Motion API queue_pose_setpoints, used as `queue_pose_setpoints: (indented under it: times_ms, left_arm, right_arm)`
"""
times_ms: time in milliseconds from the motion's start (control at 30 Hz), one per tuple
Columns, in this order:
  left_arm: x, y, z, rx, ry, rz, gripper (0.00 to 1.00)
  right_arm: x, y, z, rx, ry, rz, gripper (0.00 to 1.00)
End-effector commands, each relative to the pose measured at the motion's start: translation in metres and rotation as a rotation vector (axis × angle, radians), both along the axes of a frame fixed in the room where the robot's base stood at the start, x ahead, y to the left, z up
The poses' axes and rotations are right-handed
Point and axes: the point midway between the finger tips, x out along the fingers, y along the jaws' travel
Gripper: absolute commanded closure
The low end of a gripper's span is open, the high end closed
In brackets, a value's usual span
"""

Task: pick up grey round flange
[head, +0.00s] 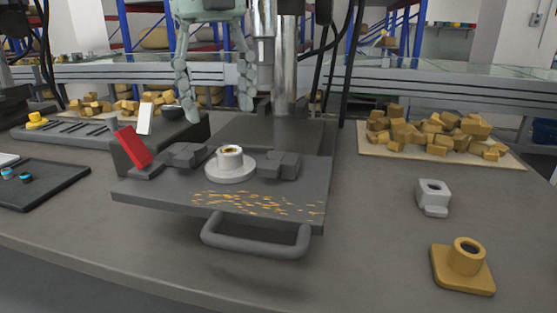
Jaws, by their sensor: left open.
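The light grey round flange (230,167), a disc base with a short upright collar, sits on the dark plate (150,188) between two dark jaw blocks. The inside of its collar looks brownish. My left gripper (217,108) hangs above and slightly behind it in the picture, fingers pointing down. Its two fingers are spread apart with nothing between them, and it is clear of the flange. My right gripper is not in view.
A red panel (133,146) stands left of the flange, and a metal column (285,75) rises behind. Yellow shavings lie on the plate's front. A grey square part (433,196) and a yellow square flange (462,270) stand right. Yellow blocks (440,133) are heaped at back right.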

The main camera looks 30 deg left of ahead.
Motion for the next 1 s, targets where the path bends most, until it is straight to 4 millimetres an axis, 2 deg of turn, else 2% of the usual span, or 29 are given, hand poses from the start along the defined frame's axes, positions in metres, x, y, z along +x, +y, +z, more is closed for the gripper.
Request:
queue_pose_setpoints:
  times_ms: [100,433,700,933,1000]
  left_arm:
    - [-0.002,-0.002,-0.002,0.045,0.007,-0.016,0.42]
    - [-0.001,-0.003,-0.032,0.047,0.008,-0.019,0.42]
    - [0.0,-0.005,-0.071,0.044,0.007,-0.016,0.42]
    - [0.001,-0.005,-0.075,0.046,0.004,-0.015,0.42]
    - [0.001,-0.005,-0.074,0.046,0.004,-0.015,0.48]
  right_arm:
    - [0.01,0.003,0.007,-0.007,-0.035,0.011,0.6]
    - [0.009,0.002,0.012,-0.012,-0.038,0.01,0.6]
    - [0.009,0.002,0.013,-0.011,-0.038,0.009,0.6]
    - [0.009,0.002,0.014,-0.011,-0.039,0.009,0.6]
    - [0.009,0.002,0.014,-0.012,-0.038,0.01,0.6]
